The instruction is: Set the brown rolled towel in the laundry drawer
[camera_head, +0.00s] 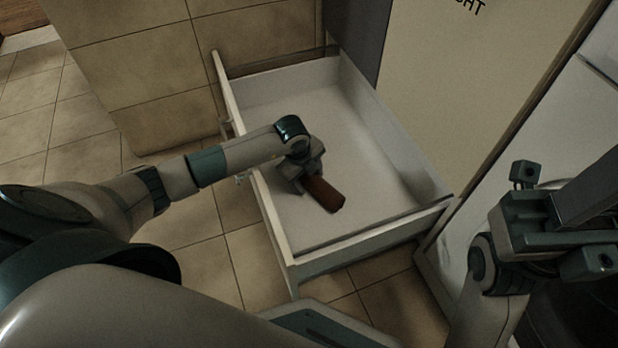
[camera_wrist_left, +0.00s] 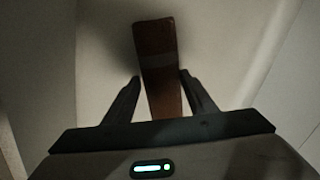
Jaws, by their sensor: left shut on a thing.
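The brown rolled towel (camera_head: 324,194) is over the inside of the open white laundry drawer (camera_head: 390,150), near its front left part. My left gripper (camera_head: 306,180) reaches over the drawer's left wall and is shut on one end of the towel. In the left wrist view the towel (camera_wrist_left: 158,62) lies between the two dark fingers (camera_wrist_left: 160,100) and points away from them. I cannot tell whether the towel touches the drawer floor. My right gripper (camera_head: 560,235) is at the right of the head view, away from the drawer; its jaw opening is not clear.
The drawer's left wall (camera_head: 262,200) and front wall (camera_head: 370,236) stand up around the towel. The rest of the drawer floor shows empty. A tan panel (camera_head: 470,90) rises to the right, and a tiled block (camera_head: 150,70) stands behind at left.

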